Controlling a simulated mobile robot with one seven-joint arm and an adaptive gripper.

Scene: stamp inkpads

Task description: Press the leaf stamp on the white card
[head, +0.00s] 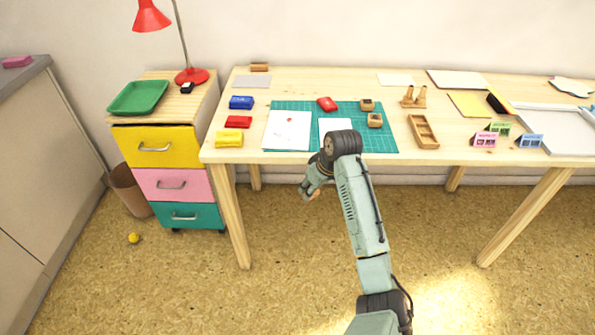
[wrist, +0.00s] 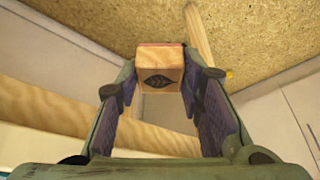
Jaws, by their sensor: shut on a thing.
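My gripper (head: 310,193) hangs in front of the table's front edge, near the mat. In the wrist view my gripper (wrist: 160,88) is shut on the leaf stamp (wrist: 160,62), a wooden block with a dark leaf mark on the face towards the camera and a thin reddish edge at its far end. A white card (head: 330,125) lies on the green cutting mat (head: 390,142), partly hidden by my arm. A larger white sheet (head: 290,118) with small red marks lies left of it. The gripper is apart from both.
A red inkpad (head: 327,104) and two small wooden stamps (head: 367,105) (head: 375,120) are on the mat. Blue (head: 241,102), red (head: 238,122) and yellow (head: 229,139) inkpads line the left side. A wooden tray (head: 424,132) stands right of the mat.

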